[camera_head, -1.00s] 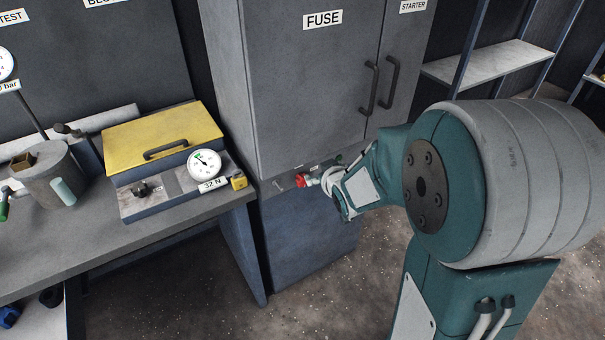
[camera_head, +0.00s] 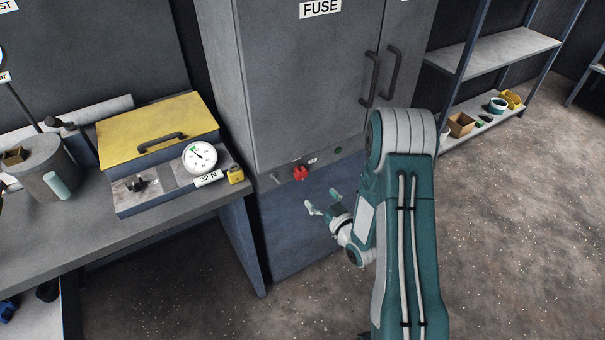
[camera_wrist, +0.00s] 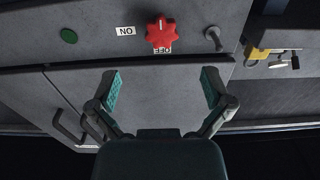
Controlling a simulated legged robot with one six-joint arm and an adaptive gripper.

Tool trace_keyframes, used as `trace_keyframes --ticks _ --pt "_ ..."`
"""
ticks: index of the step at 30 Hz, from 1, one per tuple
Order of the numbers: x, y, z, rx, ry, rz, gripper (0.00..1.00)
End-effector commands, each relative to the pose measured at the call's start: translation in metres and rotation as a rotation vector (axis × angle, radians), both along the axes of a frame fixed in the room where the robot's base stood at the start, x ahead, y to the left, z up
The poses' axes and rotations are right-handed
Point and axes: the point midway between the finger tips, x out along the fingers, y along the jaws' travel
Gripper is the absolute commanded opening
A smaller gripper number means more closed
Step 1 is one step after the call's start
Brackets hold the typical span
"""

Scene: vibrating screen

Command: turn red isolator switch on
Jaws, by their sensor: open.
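The red isolator switch (camera_head: 300,173) is a lobed knob on the grey strip below the FUSE cabinet doors. The wrist view, upside down, shows the red knob (camera_wrist: 162,33) with an OFF label (camera_wrist: 163,50) beside it and an ON label (camera_wrist: 125,31) to its left. A small pale mark shows on the knob, but I cannot tell firmly which label it points to. My gripper (camera_head: 322,201) is open and empty, below and right of the knob and apart from it. In the wrist view the knob lies beyond the spread fingers (camera_wrist: 160,77).
A green button (camera_head: 338,150) and a small metal toggle (camera_wrist: 213,38) flank the knob. The FUSE cabinet (camera_head: 300,85) has two dark handles. A bench (camera_head: 195,208) with a yellow-lidded box (camera_head: 155,130) stands left. Open floor (camera_head: 505,230) lies right, before a shelf.

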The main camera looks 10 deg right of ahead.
Motion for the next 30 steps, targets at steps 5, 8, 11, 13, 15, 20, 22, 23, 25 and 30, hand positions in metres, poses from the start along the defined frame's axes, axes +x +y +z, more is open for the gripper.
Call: trace_keyframes --ticks 5,8,11,13,15,20,22,23,25,30 --pt "0.028 0.010 0.001 -0.002 -0.003 0.003 1.00" --pt "0.046 0.016 0.001 -0.003 -0.002 0.003 1.00" --pt "0.064 0.022 0.001 -0.003 -0.002 0.003 1.00" --pt "0.074 0.025 0.001 -0.002 -0.002 0.001 1.00" --pt "0.083 0.028 0.001 -0.002 -0.002 0.001 1.00" --pt "0.095 0.031 0.001 -0.002 -0.001 0.000 1.00" --pt "0.097 0.032 0.001 -0.001 0.001 -0.001 1.00" --pt "0.097 0.032 0.001 -0.002 0.002 -0.001 1.00" --pt "0.097 0.032 0.001 -0.002 0.002 -0.001 1.00" --pt "0.097 0.032 0.001 -0.002 0.002 -0.001 0.78"
